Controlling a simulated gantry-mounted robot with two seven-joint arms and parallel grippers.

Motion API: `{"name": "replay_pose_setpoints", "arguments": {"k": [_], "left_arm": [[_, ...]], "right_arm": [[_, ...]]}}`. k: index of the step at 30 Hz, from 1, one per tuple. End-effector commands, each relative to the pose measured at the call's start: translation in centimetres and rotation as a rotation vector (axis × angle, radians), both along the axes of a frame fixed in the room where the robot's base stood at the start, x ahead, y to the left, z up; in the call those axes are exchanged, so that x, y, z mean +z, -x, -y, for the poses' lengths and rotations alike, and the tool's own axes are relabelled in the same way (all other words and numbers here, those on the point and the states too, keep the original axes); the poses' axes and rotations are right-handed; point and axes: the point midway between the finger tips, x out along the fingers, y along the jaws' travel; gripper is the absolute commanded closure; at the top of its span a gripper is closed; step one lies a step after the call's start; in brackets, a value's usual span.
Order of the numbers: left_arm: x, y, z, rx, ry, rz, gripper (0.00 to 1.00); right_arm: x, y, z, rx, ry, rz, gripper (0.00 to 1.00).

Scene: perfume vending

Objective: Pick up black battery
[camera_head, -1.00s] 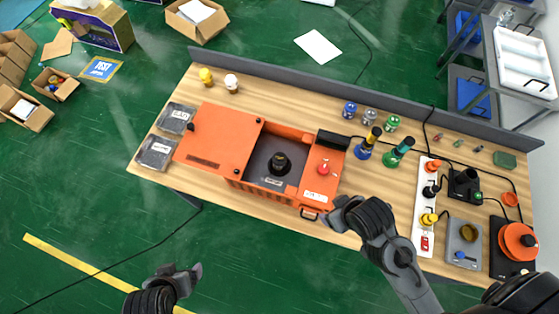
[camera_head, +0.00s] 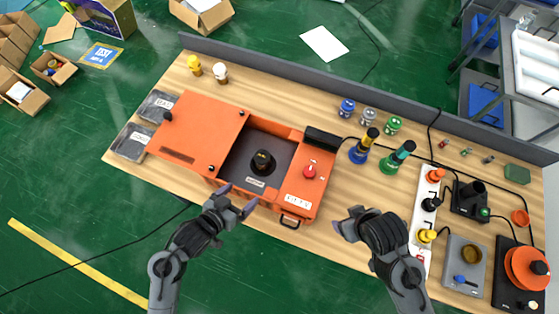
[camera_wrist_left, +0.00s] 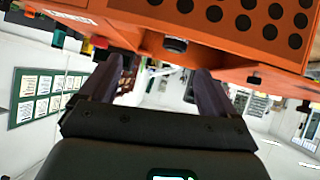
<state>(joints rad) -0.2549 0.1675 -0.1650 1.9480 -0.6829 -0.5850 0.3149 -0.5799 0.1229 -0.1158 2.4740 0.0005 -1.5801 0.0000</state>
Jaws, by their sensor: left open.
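A black round object with yellow markings (camera_head: 262,162), which looks like the black battery, stands in the grey open compartment of the orange box (camera_head: 290,204). The orange lid (camera_head: 192,130) is swung open to the left. My left gripper (camera_head: 238,199) is open and empty at the box's near side, outside the compartment. In the left wrist view its fingers (camera_wrist_left: 160,85) are apart, with the orange box wall (camera_wrist_left: 240,25) above them; the battery does not show there. My right gripper (camera_head: 344,221) is near the table's front edge, right of the box; its jaw opening is unclear.
The box has a red knob (camera_head: 309,172) and a front handle (camera_head: 291,221). A black block (camera_head: 323,139) sits at its back right edge.

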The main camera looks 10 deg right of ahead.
Motion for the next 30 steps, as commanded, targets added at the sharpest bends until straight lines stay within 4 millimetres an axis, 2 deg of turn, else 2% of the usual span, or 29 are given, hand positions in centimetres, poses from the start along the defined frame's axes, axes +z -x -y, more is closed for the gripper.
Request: {"name": "replay_pose_setpoints", "arguments": {"k": [1,2,5,7,12,19,30], "left_arm": [[-2.2,-1.4,0.2,-0.029,0.000,0.024,0.10],[-2.5,-2.1,0.4,-0.045,-0.002,0.036,0.10],[-2.7,-4.3,0.2,-0.054,-0.018,0.071,0.10],[-2.1,-5.6,0.1,-0.054,-0.023,0.101,0.10],[-1.5,-7.5,0.7,-0.052,-0.023,0.134,0.10],[-2.8,-9.6,2.6,-0.051,-0.024,0.136,0.10],[-4.1,-11.0,4.2,-0.052,-0.024,0.135,0.10]], "right_arm": [[-2.5,0.0,0.1,0.001,0.002,0.000,0.29],[-3.1,0.0,0.1,0.001,0.002,0.000,0.29],[-4.5,0.0,0.0,0.003,0.002,0.001,0.29],[-5.1,0.0,-0.1,0.004,0.000,0.002,0.29],[-5.5,0.0,-0.3,0.003,-0.007,0.005,0.29],[-5.5,-0.1,-0.5,0.000,-0.013,0.007,0.29],[-5.4,-0.1,-0.3,0.002,-0.008,0.007,0.29]]}}
